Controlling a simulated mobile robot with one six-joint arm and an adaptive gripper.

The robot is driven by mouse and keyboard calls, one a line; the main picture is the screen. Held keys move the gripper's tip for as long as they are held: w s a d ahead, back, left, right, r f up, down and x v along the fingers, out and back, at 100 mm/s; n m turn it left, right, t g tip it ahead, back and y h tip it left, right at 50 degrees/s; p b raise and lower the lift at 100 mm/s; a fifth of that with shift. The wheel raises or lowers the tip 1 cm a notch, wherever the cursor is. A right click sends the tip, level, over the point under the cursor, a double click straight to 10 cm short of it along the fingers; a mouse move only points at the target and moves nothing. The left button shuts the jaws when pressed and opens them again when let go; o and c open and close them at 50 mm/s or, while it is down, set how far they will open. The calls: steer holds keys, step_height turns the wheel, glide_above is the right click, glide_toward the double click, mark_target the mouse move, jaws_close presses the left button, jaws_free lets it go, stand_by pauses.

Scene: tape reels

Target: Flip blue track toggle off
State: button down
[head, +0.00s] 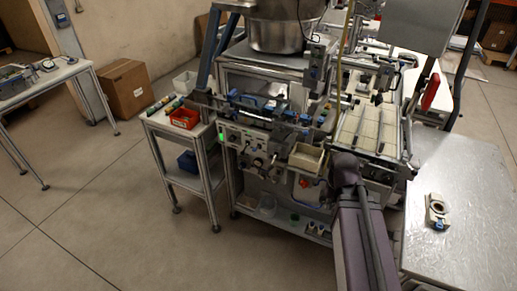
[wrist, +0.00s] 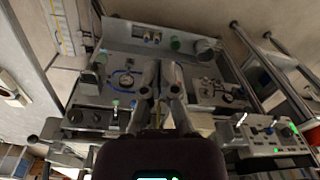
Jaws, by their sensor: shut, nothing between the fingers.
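A grey control box (wrist: 275,140) with small levers and green lights is at the right of the wrist view. A small blue toggle (wrist: 268,130) seems to stand on it, between a pale lever and a green light; its exact position is too small to tell. The same kind of panel (head: 250,145), with a green light at its left, is on the front of the machine in the head view. My gripper (wrist: 162,70) is shut and empty, left of the control box and apart from it. In the head view I cannot make out the gripper's fingers.
In the head view, a side cart with a red bin (head: 184,118) stands left of the machine, and a metal table (head: 470,190) at right. A beige bin (head: 306,157) sits beside the panel.

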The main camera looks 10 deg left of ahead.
steer(key=w+a+r+m+t+y, duration=0.1)
steer(key=w+a+r+m, duration=0.1)
steer(key=w+a, duration=0.4)
steer(key=w+a+r+m+t+y+p, duration=0.1)
steer(key=w+a+m, duration=0.4)
steer(key=w, duration=0.6)
steer(key=w+a+r+m+t+y, duration=0.3)
steer(key=w+a, duration=0.4)
steer(key=w, duration=0.1)
steer(key=shift+w+m, duration=0.3)
steer(key=shift+m, duration=0.1)
steer(key=shift+f, duration=0.15)
steer(key=b+x, duration=0.7)
steer(key=x, duration=0.3)
steer(key=shift+s+a+f+b, duration=0.1)
steer(key=shift+a+f+b, duration=0.1)
steer(key=shift+a+b, duration=0.3)
steer(key=shift+w+a+f+b, duration=0.15)
steer(key=shift+a+f, duration=0.1)
steer(key=shift+a, duration=0.45)
steer(key=shift+s+a+f+b, duration=0.2)
steer(key=shift+a+b, duration=0.15)
steer(key=shift+a, duration=0.25)
steer(key=shift+d, duration=0.2)
